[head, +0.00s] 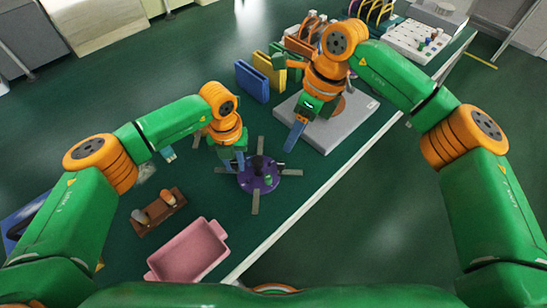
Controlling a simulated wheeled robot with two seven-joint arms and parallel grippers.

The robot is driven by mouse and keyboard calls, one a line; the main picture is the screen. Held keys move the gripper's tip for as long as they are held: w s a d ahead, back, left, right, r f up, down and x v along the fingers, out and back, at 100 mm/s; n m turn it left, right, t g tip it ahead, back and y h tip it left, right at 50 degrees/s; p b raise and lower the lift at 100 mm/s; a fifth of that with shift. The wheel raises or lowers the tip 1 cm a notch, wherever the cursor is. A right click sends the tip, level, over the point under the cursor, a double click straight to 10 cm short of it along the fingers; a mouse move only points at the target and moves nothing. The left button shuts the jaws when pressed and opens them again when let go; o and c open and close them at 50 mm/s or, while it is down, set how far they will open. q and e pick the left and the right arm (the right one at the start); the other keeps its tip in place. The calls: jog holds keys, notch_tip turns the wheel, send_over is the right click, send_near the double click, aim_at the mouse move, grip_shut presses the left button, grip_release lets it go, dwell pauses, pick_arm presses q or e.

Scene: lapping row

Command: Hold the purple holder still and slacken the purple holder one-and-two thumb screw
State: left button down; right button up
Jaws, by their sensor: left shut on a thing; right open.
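The purple holder (259,183) is a round disc on the green table, with several grey flat arms sticking out around it. A dark upright part and a small green piece show on its top. My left gripper (235,164) is shut on the holder's left side; its fingers hide the exact contact. My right gripper (294,136) points down with blue fingers, open, to the upper right of the holder and clear of it, in front of the grey block. The one-and-two thumb screw is too small to tell apart among the parts on the holder.
A grey flat-topped block (324,133) stands right of the holder. A pink tray (188,252) and a brown wooden rack (158,210) lie at the lower left. Blue (251,82) and yellow (262,64) upright boards stand behind. The table's front edge (300,211) is close.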

aim_at(281, 163)
jog(key=a+f+m+h, duration=0.1)
jog(key=f+m, duration=0.2)
jog(key=m, duration=0.3)
jog(key=a+f+m+h, duration=0.1)
jog(key=f+m, duration=0.2)
jog(key=m, duration=0.3)
jog(key=a+f+m+h, duration=0.1)
jog(key=f+m, duration=0.2)
jog(key=m, duration=0.3)
jog(key=shift+s+f+m, duration=0.25)
jog(key=shift+f+m, duration=0.05)
jog(key=shift+m, duration=0.1)
grip_shut()
